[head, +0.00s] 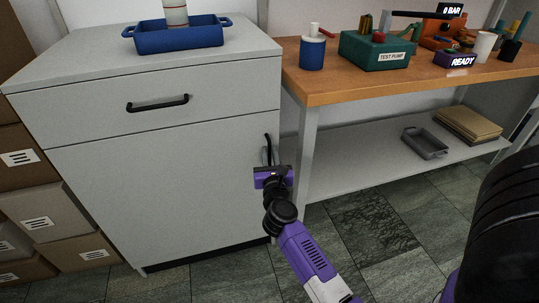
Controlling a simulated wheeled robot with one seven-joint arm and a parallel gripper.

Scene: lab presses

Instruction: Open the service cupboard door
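The grey service cupboard (60,85) stands at the left in the head view. Its door (150,190) is the large panel below a drawer and looks closed. The door's black vertical handle (268,150) is at the door's right edge. My gripper (271,168) is at the lower part of this handle, with its purple body just below and in front of it. The fingers are hidden or too small to tell, so I cannot see whether they are around the handle or beside it.
The drawer (190,112) with a black handle (158,103) is shut. A blue tray (180,38) stands on top. A wooden bench (330,85) with a test pump (375,50) is at right. Cardboard boxes (50,215) stand left. Tiled floor (215,275) in front is clear.

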